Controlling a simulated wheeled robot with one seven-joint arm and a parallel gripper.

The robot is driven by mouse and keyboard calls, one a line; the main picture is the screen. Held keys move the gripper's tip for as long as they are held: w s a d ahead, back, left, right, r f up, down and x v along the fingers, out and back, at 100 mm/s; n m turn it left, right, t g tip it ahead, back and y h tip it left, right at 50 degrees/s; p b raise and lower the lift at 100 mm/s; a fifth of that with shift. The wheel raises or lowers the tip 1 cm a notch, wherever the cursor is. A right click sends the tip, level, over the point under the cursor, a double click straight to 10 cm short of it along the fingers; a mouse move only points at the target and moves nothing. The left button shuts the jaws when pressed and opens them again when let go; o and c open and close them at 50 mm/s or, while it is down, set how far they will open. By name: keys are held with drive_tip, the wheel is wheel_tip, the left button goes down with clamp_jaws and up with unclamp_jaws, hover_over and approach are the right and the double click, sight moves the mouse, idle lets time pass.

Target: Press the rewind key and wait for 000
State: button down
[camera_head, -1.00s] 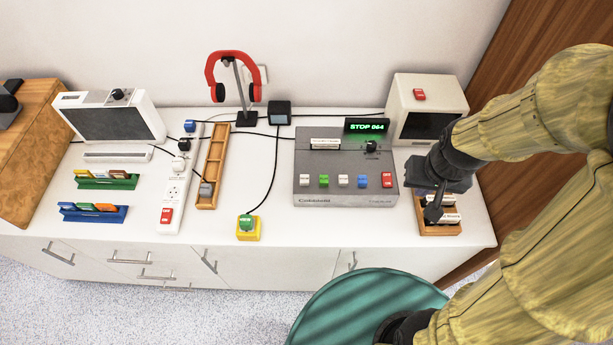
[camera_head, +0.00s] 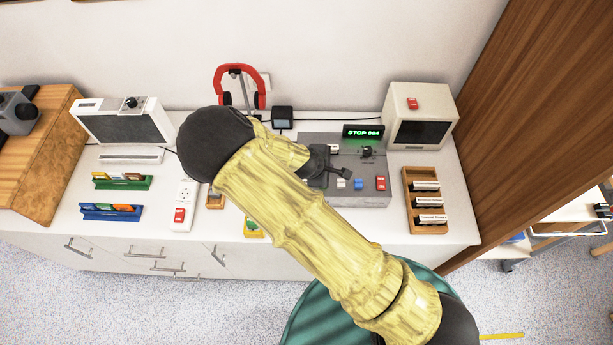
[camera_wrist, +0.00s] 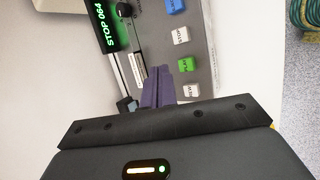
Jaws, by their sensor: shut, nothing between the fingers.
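The grey tape deck (camera_head: 350,200) stands on the white cabinet, its green display (camera_head: 363,131) reading STOP 064. The display also shows in the wrist view (camera_wrist: 106,25). A blue key (camera_wrist: 175,6), a white key (camera_wrist: 182,35), a green key (camera_wrist: 185,64) and another white key (camera_wrist: 191,90) form a row there. The end white key's lettering is too small to read surely. My gripper (camera_wrist: 159,72) is shut and empty, its fingers over the deck beside the green and end white keys. Contact cannot be told. In the head view my arm hides the deck's left keys.
A wooden rack of cassettes (camera_head: 410,222) stands right of the deck, below a cream monitor (camera_head: 397,105). Red headphones (camera_head: 219,75) hang behind my arm. A white power strip (camera_head: 181,222) lies to the left. A dark knob (camera_head: 367,152) rises from the deck.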

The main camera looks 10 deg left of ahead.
drive_tip(key=a+n+t+y+p, duration=0.1)
drive_tip(key=a+n+t, duration=0.1)
drive_tip(key=a+n, duration=0.3)
drive_tip(key=shift+a+n+t, duration=0.4)
drive_tip(key=shift+a, duration=0.65)
wheel_tip(320, 180, down, 9)
drive_tip(key=b, duration=0.6)
drive_tip(key=shift+r, duration=0.1)
idle(1.0)
drive_tip(key=shift+s+f, duration=0.1)
drive_tip(key=shift+f, duration=0.3)
drive_tip(key=shift+f+b, duration=0.85)
idle(1.1)
drive_tip(key=shift+r+p, duration=0.9)
drive_tip(key=shift+r, duration=0.4)
